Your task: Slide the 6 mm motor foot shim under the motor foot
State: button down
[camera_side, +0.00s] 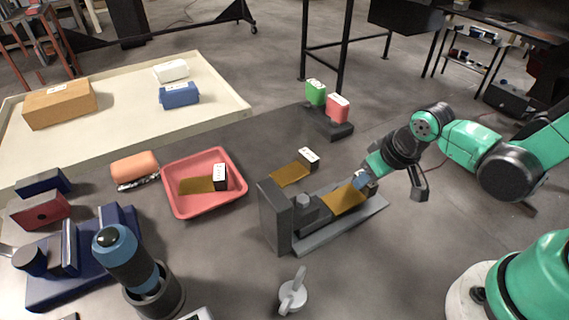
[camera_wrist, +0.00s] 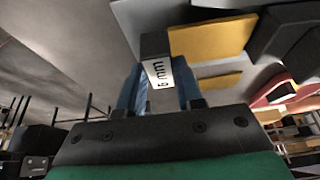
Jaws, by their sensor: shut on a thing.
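My gripper (camera_side: 366,181) is shut on the handle block of the 6 mm shim. In the wrist view the dark block with its white "6 mm" label (camera_wrist: 159,72) sits between my blue fingers. The shim's gold plate (camera_side: 344,199) extends left from my gripper, low over the grey base plate (camera_side: 345,231). It also shows in the wrist view (camera_wrist: 210,38). The plate's left end is at the grey motor foot (camera_side: 309,210), which has a round bolt head on top and an upright block beside it. I cannot tell how far the plate is under the foot.
Another gold shim (camera_side: 288,174) with a white-labelled block lies behind the motor. A third lies in the red tray (camera_side: 178,208) to the left. Green (camera_side: 316,92) and red (camera_side: 337,107) blocks stand behind. A grey knob (camera_side: 292,294) lies in front.

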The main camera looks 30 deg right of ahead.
jog(key=shift+a, duration=0.15)
jog(key=shift+a, duration=0.4)
jog(key=shift+c, duration=2.4)
grip_release()
